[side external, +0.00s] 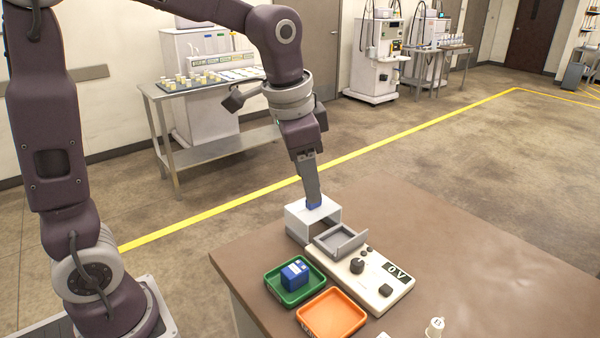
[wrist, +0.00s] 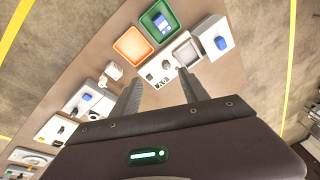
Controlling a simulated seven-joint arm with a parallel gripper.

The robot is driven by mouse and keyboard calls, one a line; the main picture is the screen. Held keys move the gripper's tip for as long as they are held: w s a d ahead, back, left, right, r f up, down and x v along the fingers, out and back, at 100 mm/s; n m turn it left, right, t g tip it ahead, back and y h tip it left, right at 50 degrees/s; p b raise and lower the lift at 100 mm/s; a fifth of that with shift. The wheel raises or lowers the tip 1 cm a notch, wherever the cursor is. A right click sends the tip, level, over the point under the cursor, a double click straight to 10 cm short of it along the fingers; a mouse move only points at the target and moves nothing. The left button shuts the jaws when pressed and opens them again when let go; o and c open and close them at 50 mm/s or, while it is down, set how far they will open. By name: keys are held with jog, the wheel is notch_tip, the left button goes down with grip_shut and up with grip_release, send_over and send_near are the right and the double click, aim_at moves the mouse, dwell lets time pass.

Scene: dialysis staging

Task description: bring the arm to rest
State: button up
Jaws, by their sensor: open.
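My gripper (side external: 312,196) points down above the far side of the brown table. Its two fingers stand apart and empty in the wrist view (wrist: 160,76). In the side view the fingers overlap a blue block (side external: 314,203) on top of a white box (side external: 299,222). In the wrist view that blue block (wrist: 222,43) lies to the right of the fingers, outside the gap, and the white box (wrist: 213,32) is under it. The exact height of my gripper above the table cannot be told.
A green tray (side external: 271,283) holds a blue box (side external: 294,274). An orange tray (side external: 332,314) beside it is empty. A cream device (side external: 380,290) has knobs, a display and a grey open holder (side external: 340,241). A white bottle (side external: 435,327) stands at the front. The table's right side is bare.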

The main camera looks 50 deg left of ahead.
jog(key=shift+s+r, duration=0.35)
jog(key=shift+s, duration=0.35)
jog(key=s+n+t, duration=0.2)
jog(key=s+n, duration=0.3)
jog(key=s, duration=1.2)
jog(key=shift+s+a+t, duration=0.2)
jog(key=shift+s+t, duration=0.1)
jog(key=shift+s, duration=0.1)
